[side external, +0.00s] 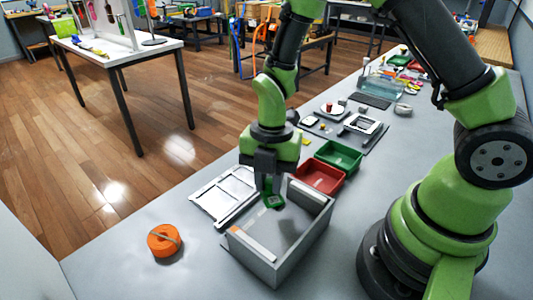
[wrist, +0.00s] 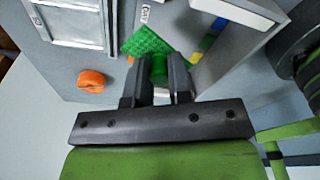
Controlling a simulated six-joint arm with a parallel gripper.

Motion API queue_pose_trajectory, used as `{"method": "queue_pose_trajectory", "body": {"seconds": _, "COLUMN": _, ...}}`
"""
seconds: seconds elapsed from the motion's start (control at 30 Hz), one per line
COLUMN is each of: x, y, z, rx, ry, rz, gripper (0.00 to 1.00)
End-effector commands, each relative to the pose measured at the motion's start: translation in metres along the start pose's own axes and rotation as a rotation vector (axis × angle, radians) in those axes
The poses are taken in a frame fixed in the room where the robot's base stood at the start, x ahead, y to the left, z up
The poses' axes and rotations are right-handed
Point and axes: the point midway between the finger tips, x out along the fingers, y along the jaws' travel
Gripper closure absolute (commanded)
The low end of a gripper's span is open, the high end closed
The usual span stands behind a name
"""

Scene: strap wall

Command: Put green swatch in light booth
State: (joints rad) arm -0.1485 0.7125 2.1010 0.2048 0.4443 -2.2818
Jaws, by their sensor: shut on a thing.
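My gripper (side external: 269,183) points down and is shut on the green swatch (side external: 272,201). In the wrist view the swatch (wrist: 146,41) is a flat green textured plate with a round green grip, and the grip sits between my fingers (wrist: 158,80). A grey open-topped box with a pale strip along one wall, seemingly the light booth (side external: 277,262), stands below on the bench. The swatch is at the box's far side, over or just inside the opening; I cannot tell its height above the floor. The booth partly shows in the wrist view (wrist: 193,27).
A white-framed tray (side external: 222,196) lies left of the booth. A red bin (side external: 319,179) and a green bin (side external: 339,155) stand behind it. An orange roll (side external: 164,241) lies at the front left. Coloured patches (wrist: 206,43) lie near the booth wall. The front left bench is otherwise clear.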

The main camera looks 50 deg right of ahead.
Motion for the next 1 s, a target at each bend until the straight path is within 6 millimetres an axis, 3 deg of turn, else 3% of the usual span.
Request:
{"method": "queue_pose_trajectory", "body": {"seconds": 0.1, "x": 0.003, "y": -0.013, "z": -0.020, "rx": -0.265, "ry": 0.000, "rz": -0.034, "gripper": 1.00}}
{"method": "queue_pose_trajectory", "body": {"seconds": 0.3, "x": 0.005, "y": -0.025, "z": -0.034, "rx": -0.504, "ry": -0.001, "rz": -0.062, "gripper": 1.00}}
{"method": "queue_pose_trajectory", "body": {"seconds": 1.0, "x": 0.058, "y": -0.025, "z": -0.028, "rx": -0.530, "ry": 0.001, "rz": -0.063, "gripper": 1.00}}
